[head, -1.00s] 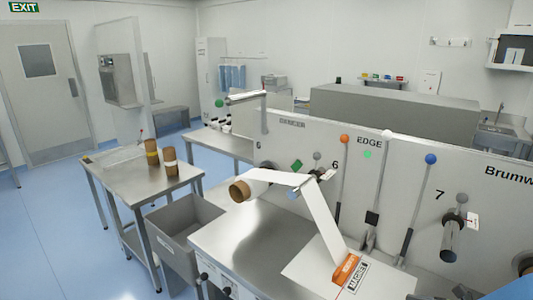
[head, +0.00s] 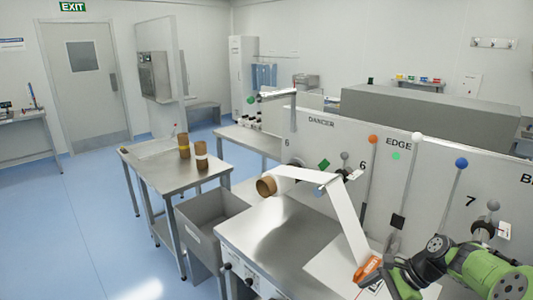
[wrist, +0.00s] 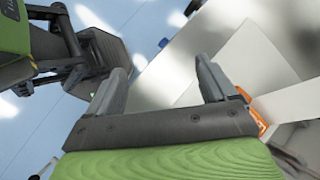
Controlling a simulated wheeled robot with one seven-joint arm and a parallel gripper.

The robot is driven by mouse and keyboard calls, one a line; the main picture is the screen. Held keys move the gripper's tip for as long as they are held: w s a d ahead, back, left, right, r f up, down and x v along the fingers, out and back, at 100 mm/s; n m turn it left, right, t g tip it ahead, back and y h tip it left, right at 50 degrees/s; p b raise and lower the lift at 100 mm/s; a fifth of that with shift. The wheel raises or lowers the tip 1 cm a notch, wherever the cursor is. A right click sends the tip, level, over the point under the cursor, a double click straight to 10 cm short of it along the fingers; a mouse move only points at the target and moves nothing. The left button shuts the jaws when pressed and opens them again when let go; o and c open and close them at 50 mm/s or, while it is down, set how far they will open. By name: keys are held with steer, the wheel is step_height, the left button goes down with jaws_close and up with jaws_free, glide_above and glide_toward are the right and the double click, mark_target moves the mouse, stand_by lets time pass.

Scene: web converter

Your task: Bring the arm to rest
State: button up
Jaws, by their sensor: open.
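My gripper shows in the wrist view (wrist: 162,78) with its two grey fingers wide apart and nothing between them. Behind the fingers are a white sheet-like surface and blue floor. My green and dark grey arm is at the lower right of the head view, in front of the machine's front panel. Its dark end is close to the orange tool (head: 368,268) on the machine's table, and I cannot tell whether they touch. An orange piece also shows at the right finger's side in the wrist view (wrist: 253,110).
A steel side table (head: 165,172) holds two brown rolls. Blue floor is clear at the left.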

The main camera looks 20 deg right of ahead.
steer(key=s+a+r+n+g+h, duration=0.1)
steer(key=a+r+n+h, duration=0.3)
steer(key=a, duration=0.5)
steer(key=s+a+r+n+g+h, duration=0.1)
steer(key=s+a+r+n+h, duration=0.1)
steer(key=a+r+n, duration=0.5)
steer(key=s+a+r+n+t, duration=0.3)
steer(key=s+a+n, duration=0.5)
steer(key=s, duration=0.4)
steer(key=shift+s+a+r+n+t, duration=0.25)
steer(key=shift+a+r+n+t, duration=0.15)
steer(key=shift+a+t, duration=0.25)
